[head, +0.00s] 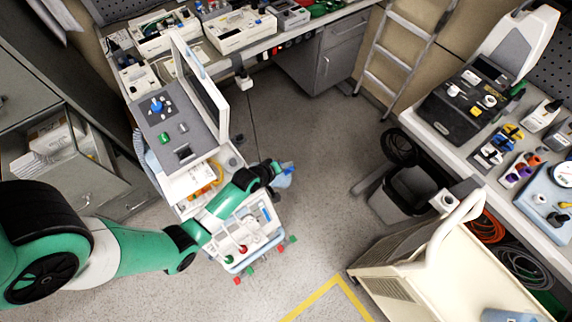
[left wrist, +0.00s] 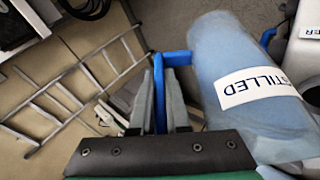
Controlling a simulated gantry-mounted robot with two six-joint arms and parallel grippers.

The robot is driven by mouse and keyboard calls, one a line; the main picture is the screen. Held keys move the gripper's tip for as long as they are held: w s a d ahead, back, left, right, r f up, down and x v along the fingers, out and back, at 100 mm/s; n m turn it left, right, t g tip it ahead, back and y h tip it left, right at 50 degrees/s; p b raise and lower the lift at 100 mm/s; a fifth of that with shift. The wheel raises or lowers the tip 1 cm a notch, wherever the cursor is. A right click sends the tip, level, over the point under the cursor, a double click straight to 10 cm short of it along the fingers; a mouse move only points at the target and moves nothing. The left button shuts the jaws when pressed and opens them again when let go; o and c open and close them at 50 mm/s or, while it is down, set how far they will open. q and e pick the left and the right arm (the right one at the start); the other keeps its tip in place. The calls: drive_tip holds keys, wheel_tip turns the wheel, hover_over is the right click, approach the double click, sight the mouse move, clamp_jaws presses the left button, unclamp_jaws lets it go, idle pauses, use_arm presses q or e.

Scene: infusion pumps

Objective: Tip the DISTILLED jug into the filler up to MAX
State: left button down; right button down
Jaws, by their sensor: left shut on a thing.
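The DISTILLED jug (left wrist: 243,85) is translucent blue with a white label, of which "STILLED" reads in the left wrist view. My left gripper (left wrist: 165,95) is shut on its blue handle (left wrist: 158,72), with the jug body to the right of the fingers. In the head view the left gripper (head: 274,170) holds the small-looking blue jug (head: 285,181) beside the wheeled cart, above the floor. Its tilt and water level cannot be told. I cannot make out the filler or its MAX mark for certain. My right gripper is not in view.
The cart (head: 182,130) carries a screen and a panel of knobs, close under my left arm. A bench (head: 325,14) with devices runs along the back. A cream trolley (head: 440,270) and a bin (head: 405,195) stand to the right. Floor between is clear.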

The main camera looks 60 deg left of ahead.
use_arm(q)
drive_tip(key=shift+s+a+r+t+b, duration=0.1)
drive_tip(key=shift+s+r+t+b, duration=0.1)
drive_tip(key=shift+r+t+b, duration=0.55)
idle(0.4)
drive_tip(key=shift+s+a+r+n+t+b, duration=0.1)
drive_tip(key=shift+s+r+n+t+b, duration=0.15)
drive_tip(key=shift+r+t+b, duration=0.35)
drive_tip(key=shift+s+r+n+t+b, duration=0.15)
drive_tip(key=shift+s+r+t+b, duration=0.15)
drive_tip(key=shift+r+b, duration=0.35)
idle(0.4)
drive_tip(key=shift+s+a+r+t+b, duration=0.1)
drive_tip(key=shift+s+r+t+b, duration=0.3)
drive_tip(key=shift+b, duration=0.35)
drive_tip(key=shift+s+a+r+t+b, duration=0.15)
drive_tip(key=shift+r+t+b, duration=0.2)
drive_tip(key=shift+r+b, duration=0.25)
idle(0.5)
